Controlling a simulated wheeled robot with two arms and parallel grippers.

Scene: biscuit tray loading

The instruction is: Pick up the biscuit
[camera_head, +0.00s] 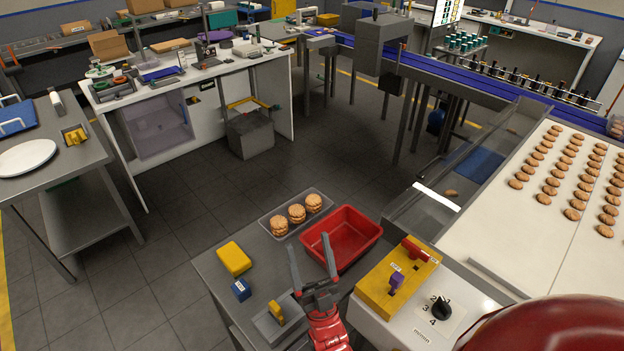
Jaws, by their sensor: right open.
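Several round brown biscuits (551,181) lie in rows on the white belt (490,225) at the right. A single biscuit (451,193) lies apart, behind the clear panel left of the belt. A clear tray (268,211) on the grey table holds three piles of biscuits (297,212). My right gripper (311,245) comes up from the bottom middle. Its two fingers are apart and nothing is between them. It is in front of the red bin's left side, away from the belt's biscuits. My left gripper is not in view.
An empty-looking red bin (367,224) stands beside the clear tray. A yellow control box (375,300) and a black dial (440,307) stand at the right.

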